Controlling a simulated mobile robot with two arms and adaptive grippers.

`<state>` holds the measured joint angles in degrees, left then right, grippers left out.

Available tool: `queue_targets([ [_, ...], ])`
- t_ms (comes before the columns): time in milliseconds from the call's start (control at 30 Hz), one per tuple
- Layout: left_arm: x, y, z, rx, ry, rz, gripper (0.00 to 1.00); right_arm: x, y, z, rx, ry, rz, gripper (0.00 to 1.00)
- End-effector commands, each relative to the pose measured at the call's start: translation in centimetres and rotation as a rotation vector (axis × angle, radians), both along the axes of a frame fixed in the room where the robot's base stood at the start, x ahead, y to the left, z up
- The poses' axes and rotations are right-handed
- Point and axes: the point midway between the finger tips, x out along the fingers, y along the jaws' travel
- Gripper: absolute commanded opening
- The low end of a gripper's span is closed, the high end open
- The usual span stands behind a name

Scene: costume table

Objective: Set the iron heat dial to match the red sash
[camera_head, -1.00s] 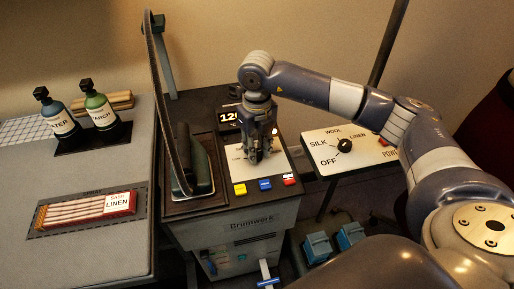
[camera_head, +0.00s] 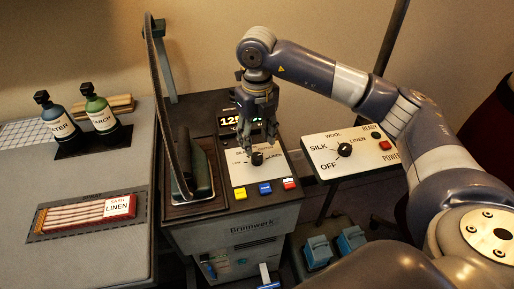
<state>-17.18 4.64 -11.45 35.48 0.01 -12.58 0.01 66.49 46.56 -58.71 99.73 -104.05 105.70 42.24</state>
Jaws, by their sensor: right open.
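The red sash (camera_head: 72,213) lies folded in a shallow tray at the left, with a white tag (camera_head: 118,207) reading LINEN. The iron (camera_head: 190,165) stands on the dark workstation, left of a white plate (camera_head: 270,176) bearing a small black dial (camera_head: 257,158). My right gripper (camera_head: 257,138) points down just above this dial, open and empty; the fingers appear clear of it. A second black dial (camera_head: 345,149) sits on a white panel marked OFF, SILK, WOOL and LINEN; I cannot tell its setting for sure. My left gripper is not in view.
Yellow, blue and red buttons (camera_head: 265,188) line the plate's front. A lit display (camera_head: 231,121) stands behind it. Two bottles (camera_head: 99,112) stand on the left table. The cord and stand (camera_head: 160,60) rise behind the iron. Blue pedals (camera_head: 318,250) are below.

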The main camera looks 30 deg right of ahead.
Motion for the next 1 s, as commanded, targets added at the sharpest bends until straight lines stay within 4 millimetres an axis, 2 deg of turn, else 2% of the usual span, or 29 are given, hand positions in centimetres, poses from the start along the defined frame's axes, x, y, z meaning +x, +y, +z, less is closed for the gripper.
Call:
queue_targets([
  [100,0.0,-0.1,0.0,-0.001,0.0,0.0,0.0,0.1,0.1,2.7,0.001,-0.006,0.001,0.46],
  [333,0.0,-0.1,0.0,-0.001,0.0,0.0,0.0,0.1,0.0,5.7,0.001,-0.002,0.0,0.46],
  [500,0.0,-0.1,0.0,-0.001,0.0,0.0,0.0,0.0,0.0,6.3,0.001,-0.001,-0.001,0.46],
  [1000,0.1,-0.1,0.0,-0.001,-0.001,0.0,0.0,0.0,0.0,6.3,0.001,0.0,0.0,0.46],
])
